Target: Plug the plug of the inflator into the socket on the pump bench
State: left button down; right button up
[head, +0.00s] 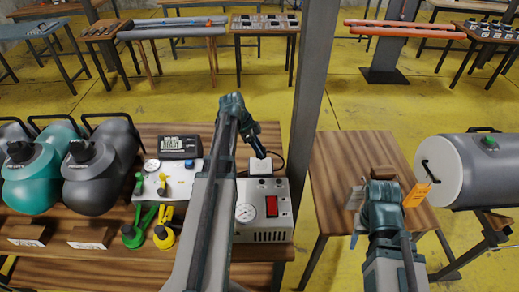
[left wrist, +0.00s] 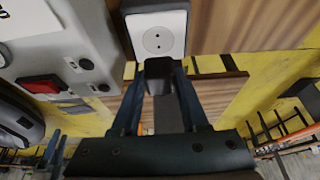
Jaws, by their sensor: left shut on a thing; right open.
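My left gripper (head: 256,140) is shut on the black plug (head: 260,153) over the pump bench (head: 180,245). The white socket (head: 260,167) is just below the plug in the head view, behind the grey inflator box (head: 282,212) with its gauge and red switch. In the left wrist view, the plug (left wrist: 158,73) is between the fingers, and the socket (left wrist: 157,36) shows its round face and two holes, uncovered. The plug appears apart from it; the exact gap is unclear. A black cord (head: 275,155) runs beside the socket. My right gripper (head: 384,178) is open over a side table.
Green and yellow nozzles (head: 164,228), a digital display (head: 180,147) and teal and dark tanks (head: 102,170) stand left. A grey post (head: 313,90) rises right of the socket. The side table (head: 350,150) and a large cylinder (head: 470,170) are at right.

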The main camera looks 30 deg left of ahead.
aim_at(259, 165)
pick_arm(q)
jog(key=shift+f+b, duration=1.9)
jog(key=shift+f, duration=0.3)
jog(key=shift+f+b, duration=0.55)
jog(key=shift+b, duration=0.05)
dwell(0.4)
jog(key=shift+c, duration=1.7)
grip_release()
jog(key=shift+r, duration=0.15)
jog(key=p+v, duration=1.2)
jog(key=v, duration=0.1)
jog(key=shift+s+r+p, duration=0.2)
jog(key=shift+p, duration=0.2)
jog(key=shift+a, duration=0.15)
